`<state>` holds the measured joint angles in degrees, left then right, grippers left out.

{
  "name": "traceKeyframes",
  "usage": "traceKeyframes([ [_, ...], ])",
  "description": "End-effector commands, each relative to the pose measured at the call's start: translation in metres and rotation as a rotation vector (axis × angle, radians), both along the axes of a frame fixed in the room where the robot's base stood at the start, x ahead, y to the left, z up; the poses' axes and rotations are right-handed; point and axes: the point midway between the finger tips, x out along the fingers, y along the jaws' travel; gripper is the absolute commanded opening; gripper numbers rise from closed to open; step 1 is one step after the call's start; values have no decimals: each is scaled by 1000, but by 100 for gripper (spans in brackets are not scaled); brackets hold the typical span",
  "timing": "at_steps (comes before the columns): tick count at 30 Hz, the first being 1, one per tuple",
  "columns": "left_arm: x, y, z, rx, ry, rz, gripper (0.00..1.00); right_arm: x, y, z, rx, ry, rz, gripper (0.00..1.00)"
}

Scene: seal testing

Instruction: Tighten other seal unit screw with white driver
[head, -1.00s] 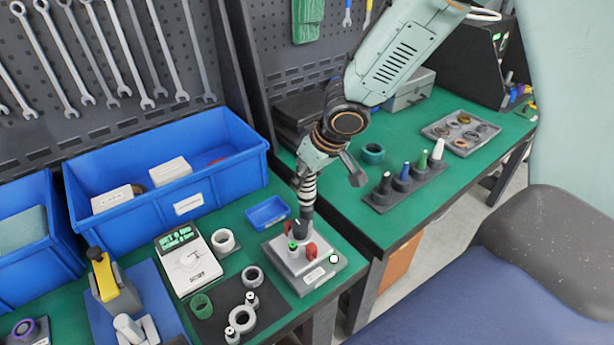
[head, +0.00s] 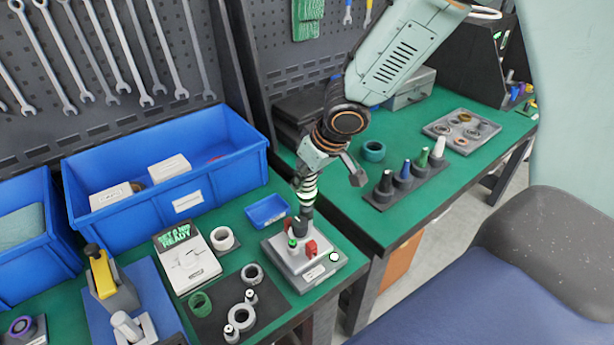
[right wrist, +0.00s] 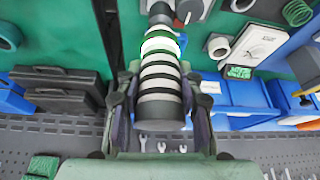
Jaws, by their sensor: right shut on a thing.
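My right gripper (head: 307,180) is shut on a black-and-white striped driver (head: 308,193), held upright. In the right wrist view the driver (right wrist: 160,85) sits between the fingers (right wrist: 160,105) and has a green band. Its dark lower end reaches down to the grey seal unit (head: 288,262) near the front right corner of the left bench. The seal unit carries red parts (head: 312,248), a green-topped part (head: 292,244) and a white round spot (head: 333,257). The screw under the driver is hidden, so I cannot tell if the tip is seated in it. My left gripper is out of view.
A small blue tray (head: 267,211) lies behind the seal unit. A device with a green-lit display (head: 187,258) and a dark mat (head: 212,318) with rings are to its left. A rack (head: 379,197) of coloured upright pieces stands on the right bench, across a gap.

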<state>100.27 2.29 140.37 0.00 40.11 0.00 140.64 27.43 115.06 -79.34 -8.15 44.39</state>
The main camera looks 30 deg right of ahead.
Motion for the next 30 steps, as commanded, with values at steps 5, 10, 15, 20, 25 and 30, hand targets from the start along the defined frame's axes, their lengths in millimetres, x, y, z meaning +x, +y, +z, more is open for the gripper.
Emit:
traceKeyframes([
  [5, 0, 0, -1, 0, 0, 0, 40, 0, 0, -1, 0, 0, 0, 0],
  [10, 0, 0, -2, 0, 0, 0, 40, 0, 0, -1, 0, 0, -1, 0],
  [15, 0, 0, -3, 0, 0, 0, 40, 0, 0, -2, 1, 0, -2, 0],
  [20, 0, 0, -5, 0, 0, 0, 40, 0, 0, -2, 0, -1, 0, 0],
  [25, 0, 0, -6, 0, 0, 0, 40, 0, 0, -3, 0, -1, 0, 0],
  [30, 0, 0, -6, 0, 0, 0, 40, 0, 0, -2, 0, -1, 0, 0],
])
